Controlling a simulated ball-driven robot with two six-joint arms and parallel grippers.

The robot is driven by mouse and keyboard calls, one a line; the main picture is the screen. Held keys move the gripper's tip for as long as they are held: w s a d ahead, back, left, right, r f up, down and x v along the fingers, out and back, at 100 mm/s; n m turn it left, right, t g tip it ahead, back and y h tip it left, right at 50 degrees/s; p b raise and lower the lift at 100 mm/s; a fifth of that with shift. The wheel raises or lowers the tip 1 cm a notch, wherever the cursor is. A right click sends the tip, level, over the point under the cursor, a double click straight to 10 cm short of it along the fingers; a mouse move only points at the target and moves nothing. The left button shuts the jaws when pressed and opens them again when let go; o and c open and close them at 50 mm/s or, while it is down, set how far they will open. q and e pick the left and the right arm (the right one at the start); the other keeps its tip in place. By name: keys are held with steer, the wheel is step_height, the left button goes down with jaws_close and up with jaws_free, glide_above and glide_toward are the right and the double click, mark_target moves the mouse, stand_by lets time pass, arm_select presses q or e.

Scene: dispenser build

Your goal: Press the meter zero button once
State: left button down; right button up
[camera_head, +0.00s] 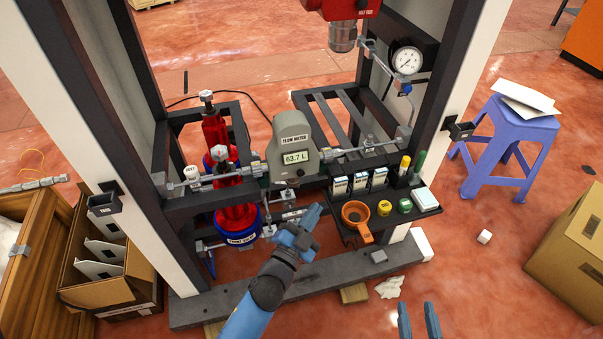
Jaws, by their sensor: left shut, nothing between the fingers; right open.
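The grey flow meter (291,149) is mounted on the pipe across the frame, and its display (296,157) reads 63.7 L. I cannot make out the zero button at this size; a small dark fitting shows under the display. My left gripper (313,213) is shut and empty, below and slightly right of the meter, apart from it in the picture. My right gripper (418,306) is at the bottom edge, its two fingers apart, with nothing between them.
A black shelf (346,234) right of my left gripper carries an orange funnel (356,214), small boxes and jars. Red cylinders (215,135) stand left of the meter. A purple stool (510,135) and a cardboard box (573,235) are at the right. An open carton (115,285) is at the left.

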mark_target(301, 173)
arm_select(q)
steer(key=w+a+p, duration=0.2)
steer(key=w+p, duration=0.3)
steer(key=w, duration=0.3)
steer(key=shift+a, duration=0.35)
steer(key=shift+w+p, duration=0.2)
steer(key=shift+p, duration=0.1)
stand_by(1.7)
steer(key=shift+w+a, duration=0.1)
steer(key=shift+w, duration=0.1)
steer(key=shift+w+a, duration=0.15)
steer(key=shift+w, duration=0.25)
stand_by(0.9)
stand_by(0.3)
steer(key=shift+s+d, duration=0.25)
steer(key=shift+s, duration=0.6)
steer(key=shift+s, duration=0.1)
